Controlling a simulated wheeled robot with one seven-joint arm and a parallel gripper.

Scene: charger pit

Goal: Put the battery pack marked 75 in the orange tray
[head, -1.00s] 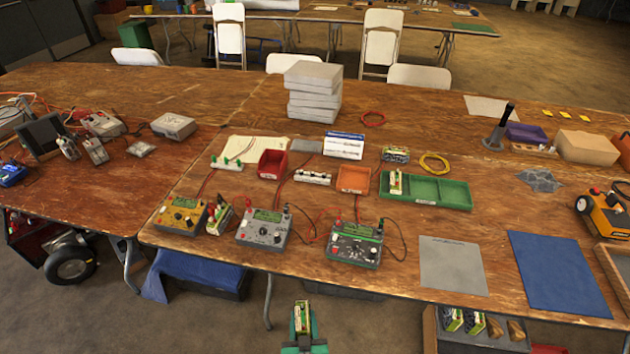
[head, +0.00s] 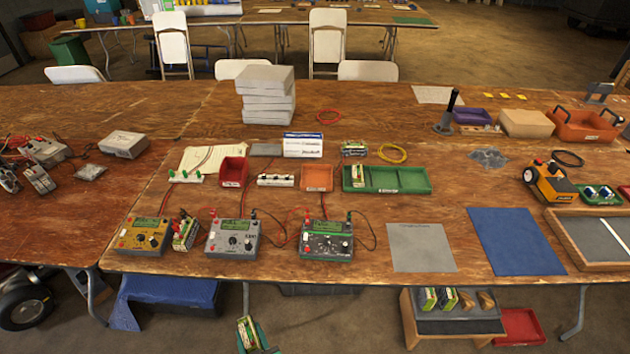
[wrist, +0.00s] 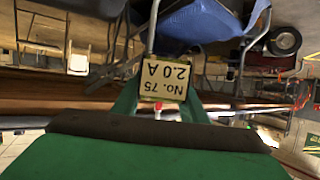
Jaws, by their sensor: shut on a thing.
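My gripper (head: 249,336) is low in front of the table's near edge in the head view, shut on a battery pack (head: 246,331). In the wrist view the same pack (wrist: 165,78) shows a label reading "No. 75, 2.0 A", upside down, between the green fingers. The orange tray (head: 317,178) is on the table, behind the meters and left of the green tray. It looks empty. My gripper is well below and to the left of it, apart from it.
Three meters, yellow (head: 147,236), grey (head: 232,238) and dark (head: 326,241), stand near the front edge with wires. A red bin (head: 233,172) and a white terminal strip (head: 275,181) are left of the orange tray. The green tray (head: 415,180) holds a pack in its left compartment.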

